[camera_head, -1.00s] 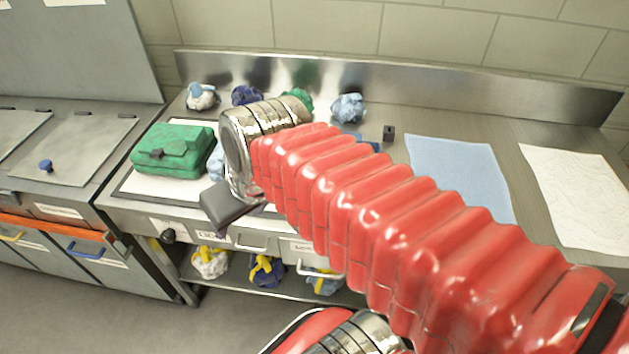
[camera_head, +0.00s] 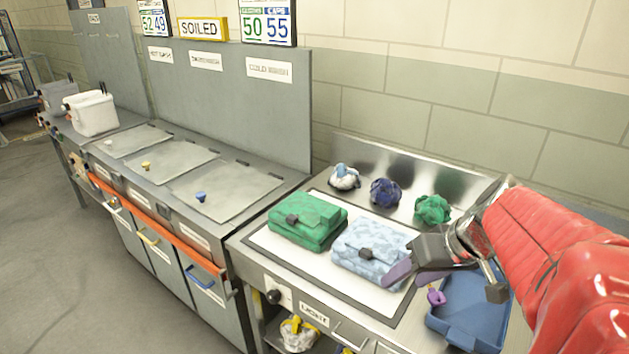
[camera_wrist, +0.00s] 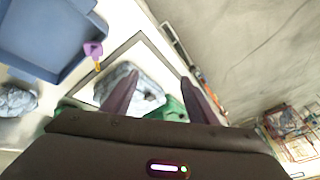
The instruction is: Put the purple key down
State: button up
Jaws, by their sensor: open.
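The purple key (camera_head: 436,296) is at the left edge of the blue tray (camera_head: 462,330) in the head view. In the wrist view the key (camera_wrist: 93,50) shows a purple head and a yellow tip, by the tray's corner. I cannot tell whether it rests on the rim or beside it. My gripper (camera_head: 402,271) is open, above and left of the key in the head view, over the light blue bag's side. In the wrist view its two dark purple fingers (camera_wrist: 160,82) are apart with nothing between them, and the key lies outside them.
A green bag (camera_head: 305,222) and a light blue bag (camera_head: 372,252) lie on the white-and-grey mat (camera_head: 290,249). Crumpled white-blue (camera_head: 344,177), navy (camera_head: 385,192) and green (camera_head: 432,209) bundles stand behind. Bins with lids (camera_head: 222,190) stand left.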

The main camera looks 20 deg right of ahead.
jog(key=s+d+h, duration=0.2)
jog(key=d, duration=0.9)
jog(key=shift+s+d+h, duration=0.15)
jog(key=shift+s+h, duration=0.15)
jog(key=shift+h, duration=0.1)
send_near(437, 296)
jog(key=f, duration=0.2)
jog(key=shift+w, duration=0.55)
jog(key=shift+x, duration=2.6)
